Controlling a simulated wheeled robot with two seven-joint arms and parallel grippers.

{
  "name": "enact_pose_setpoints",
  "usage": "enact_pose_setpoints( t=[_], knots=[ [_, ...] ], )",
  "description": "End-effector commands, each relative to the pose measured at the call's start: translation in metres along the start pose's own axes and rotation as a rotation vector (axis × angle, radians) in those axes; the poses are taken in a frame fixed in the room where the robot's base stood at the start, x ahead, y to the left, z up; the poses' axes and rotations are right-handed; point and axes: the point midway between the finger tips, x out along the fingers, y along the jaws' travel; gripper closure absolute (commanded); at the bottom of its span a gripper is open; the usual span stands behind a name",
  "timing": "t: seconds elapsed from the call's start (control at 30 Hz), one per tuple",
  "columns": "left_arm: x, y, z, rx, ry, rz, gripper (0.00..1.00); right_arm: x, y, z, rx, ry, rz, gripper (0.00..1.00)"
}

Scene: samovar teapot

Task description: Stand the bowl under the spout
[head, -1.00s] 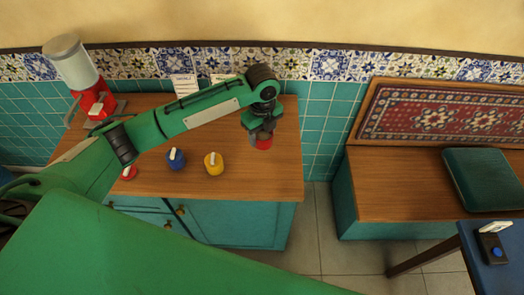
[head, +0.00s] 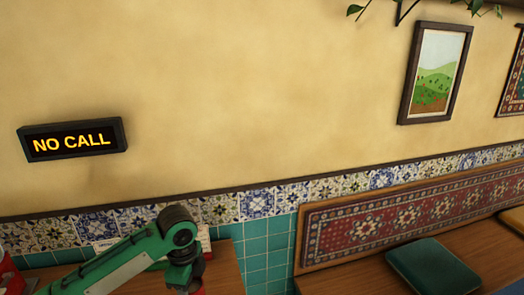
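My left arm comes in from the lower left, and its gripper (head: 186,280) is at the bottom edge of the head view. Its fingertips are cut off by the frame. A small patch of red (head: 198,291) shows right by the gripper, but too little of it is visible to tell what it is or whether it is held. I can make out neither the bowl nor the spout in this view. My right gripper is not in view.
A wooden counter (head: 222,276) lies under my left arm, with a red thing (head: 8,278) at the left edge. A bench (head: 378,280) with a green cushion (head: 433,268) stands at right. A lit "NO CALL" sign (head: 72,140) hangs on the wall.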

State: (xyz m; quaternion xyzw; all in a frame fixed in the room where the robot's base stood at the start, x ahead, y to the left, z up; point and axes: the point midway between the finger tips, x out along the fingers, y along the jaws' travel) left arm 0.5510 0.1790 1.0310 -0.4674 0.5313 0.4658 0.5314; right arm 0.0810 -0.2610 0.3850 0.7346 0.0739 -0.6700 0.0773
Motion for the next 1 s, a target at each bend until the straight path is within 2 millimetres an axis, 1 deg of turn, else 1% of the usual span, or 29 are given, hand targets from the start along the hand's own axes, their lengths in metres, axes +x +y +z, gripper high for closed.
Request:
enact_pose_setpoints(
  t=[0.1,0.8,1.0],
  knots=[
    [0.002,0.011,0.003,-0.175,0.001,0.0,0.76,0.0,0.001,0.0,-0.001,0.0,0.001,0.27],
    [0.011,0.07,0.016,-1.225,0.0,0.001,0.76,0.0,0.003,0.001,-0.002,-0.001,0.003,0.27],
    [0.012,0.086,0.019,-1.492,-0.001,0.0,0.76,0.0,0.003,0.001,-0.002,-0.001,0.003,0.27]
  ],
)
